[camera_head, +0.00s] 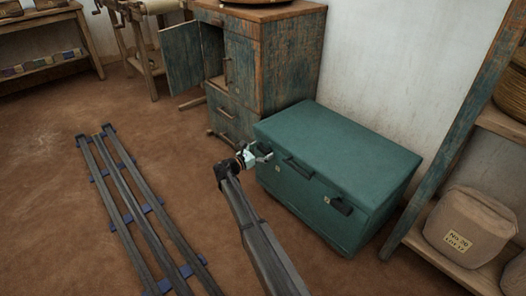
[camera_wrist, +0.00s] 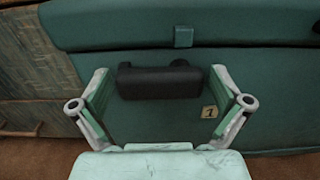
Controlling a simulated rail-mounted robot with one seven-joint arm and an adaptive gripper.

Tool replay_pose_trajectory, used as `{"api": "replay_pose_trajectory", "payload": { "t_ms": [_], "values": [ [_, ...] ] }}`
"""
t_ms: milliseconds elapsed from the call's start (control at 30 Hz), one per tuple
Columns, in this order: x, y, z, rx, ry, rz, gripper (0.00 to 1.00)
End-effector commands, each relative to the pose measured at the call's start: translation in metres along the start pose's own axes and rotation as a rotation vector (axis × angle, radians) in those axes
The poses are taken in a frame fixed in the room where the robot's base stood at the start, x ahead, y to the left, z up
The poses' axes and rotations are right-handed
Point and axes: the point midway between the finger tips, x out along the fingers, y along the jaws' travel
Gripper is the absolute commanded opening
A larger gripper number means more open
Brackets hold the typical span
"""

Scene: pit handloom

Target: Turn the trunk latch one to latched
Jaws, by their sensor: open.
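The teal trunk (camera_head: 350,150) stands closed on the floor against the white wall; its front fills much of the wrist view (camera_wrist: 270,90). In the wrist view a black latch bar (camera_wrist: 158,82) lies roughly level on the trunk front, below a small teal tab (camera_wrist: 183,36) on the lid. A small tag (camera_wrist: 209,111) with a dark mark sits at its lower right. My gripper (camera_head: 262,153) is open at the trunk's left front; in the wrist view its fingers (camera_wrist: 158,88) stand apart on either side of the bar. I cannot tell whether they touch it.
The trunk front also carries a dark handle (camera_head: 298,167) and another dark latch (camera_head: 341,206). A worn wooden cabinet (camera_head: 262,65) with an open door stands left of the trunk. Floor rails (camera_head: 140,215) lie at left. A shelf with a sack (camera_head: 470,228) is at right.

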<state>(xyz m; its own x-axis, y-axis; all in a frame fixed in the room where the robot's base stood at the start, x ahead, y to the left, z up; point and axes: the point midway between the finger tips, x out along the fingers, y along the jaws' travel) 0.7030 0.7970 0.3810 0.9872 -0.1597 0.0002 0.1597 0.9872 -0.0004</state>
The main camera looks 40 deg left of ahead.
Motion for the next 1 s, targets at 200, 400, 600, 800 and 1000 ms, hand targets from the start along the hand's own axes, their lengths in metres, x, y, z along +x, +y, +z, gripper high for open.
{"api": "replay_pose_trajectory", "payload": {
  "t_ms": [200,400,600,800,1000],
  "values": [
    [-0.0001,-0.0001,-0.0002,0.0,0.0,0.0,0.52],
    [0.0,-0.0001,0.0,0.003,0.0,-0.001,0.51],
    [0.0002,-0.0004,0.0015,0.042,0.0,-0.001,0.51],
    [0.0003,-0.0009,0.0045,0.147,0.0,-0.001,0.51],
    [0.0004,-0.0024,0.0077,0.313,0.0,-0.001,0.51]
  ]
}}
